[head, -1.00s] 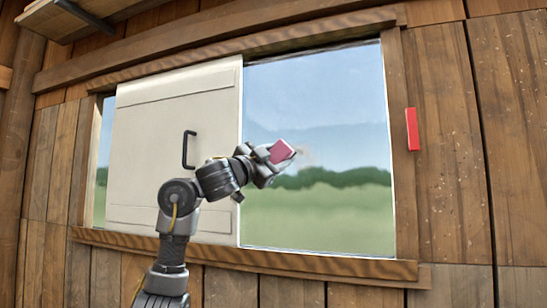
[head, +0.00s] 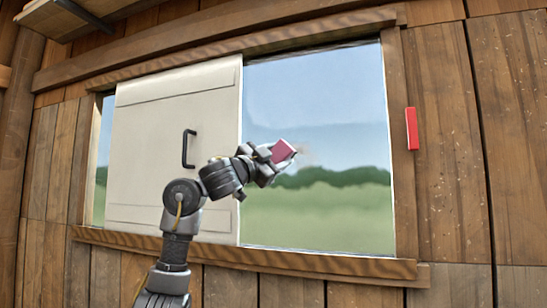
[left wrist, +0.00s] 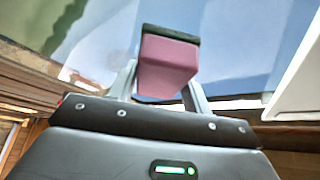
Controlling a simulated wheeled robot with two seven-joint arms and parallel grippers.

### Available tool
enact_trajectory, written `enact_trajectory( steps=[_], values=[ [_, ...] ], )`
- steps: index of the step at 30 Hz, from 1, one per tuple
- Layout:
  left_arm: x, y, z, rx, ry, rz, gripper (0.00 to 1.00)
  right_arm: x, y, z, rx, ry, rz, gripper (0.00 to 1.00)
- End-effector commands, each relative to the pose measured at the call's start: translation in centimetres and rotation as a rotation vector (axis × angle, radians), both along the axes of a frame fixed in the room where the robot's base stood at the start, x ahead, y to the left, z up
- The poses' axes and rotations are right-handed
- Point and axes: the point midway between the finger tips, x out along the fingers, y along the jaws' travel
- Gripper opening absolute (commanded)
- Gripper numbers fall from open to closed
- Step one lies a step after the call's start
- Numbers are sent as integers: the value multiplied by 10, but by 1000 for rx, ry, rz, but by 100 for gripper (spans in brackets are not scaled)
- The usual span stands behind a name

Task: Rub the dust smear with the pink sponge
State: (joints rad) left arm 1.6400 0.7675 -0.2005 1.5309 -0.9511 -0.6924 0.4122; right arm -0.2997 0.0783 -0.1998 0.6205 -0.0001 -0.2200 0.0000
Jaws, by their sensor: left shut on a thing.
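The pink sponge (head: 284,150) is held up at the window pane in the head view. My left gripper (head: 271,156) is shut on it. In the left wrist view the sponge (left wrist: 167,66) sits between the two fingers, with a dark green layer on its far face towards the glass. A faint brownish dust smear (head: 306,158) shows on the pane just right of the sponge; part of it may be hidden behind the sponge. I cannot tell for certain whether the sponge touches the glass. My right gripper is in neither view.
A cream sliding panel (head: 150,112) with a black handle (head: 188,149) covers the window's left part. A wooden frame and sill (head: 330,266) surround the pane. A red block (head: 412,129) is on the wall at right. The pane right of the sponge is clear.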

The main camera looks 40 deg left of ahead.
Motion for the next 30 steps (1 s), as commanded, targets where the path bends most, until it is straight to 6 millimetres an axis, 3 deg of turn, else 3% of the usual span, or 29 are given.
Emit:
enact_trajectory(
  steps=[11,24,30],
  values=[
    [5,0,0,0,1,-1,31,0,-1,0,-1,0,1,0],
    [14,-32,0,1,0,-1,31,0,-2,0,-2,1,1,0],
    [15,-34,0,0,0,0,31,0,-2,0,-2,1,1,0]
  ],
)
